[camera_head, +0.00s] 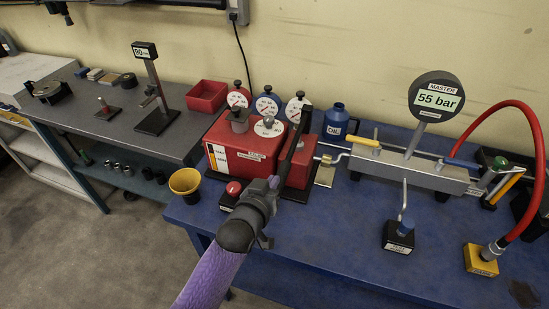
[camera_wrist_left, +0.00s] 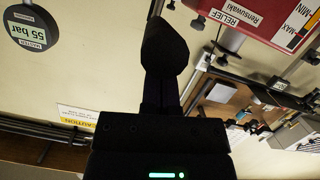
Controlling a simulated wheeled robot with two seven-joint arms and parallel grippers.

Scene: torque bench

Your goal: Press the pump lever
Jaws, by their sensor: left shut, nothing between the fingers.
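The red pump unit (camera_head: 243,160) stands at the left end of the blue bench. Its dark pump lever (camera_head: 298,134) rises at a slant in front of the red unit, its upper end toward the back. My left gripper (camera_head: 271,188) is shut and empty at the lower end of the visible lever. I cannot tell whether it touches the lever. In the left wrist view my shut fingers (camera_wrist_left: 163,60) are dark, and part of the red unit (camera_wrist_left: 275,20) shows at the upper right. My right gripper is not in view.
The master gauge (camera_head: 435,98) reads 55 bar above a grey manifold (camera_head: 410,172) with a red hose (camera_head: 535,150). A yellow cup (camera_head: 185,183), a blue oil bottle (camera_head: 336,118) and a black block (camera_head: 398,238) stand on the bench.

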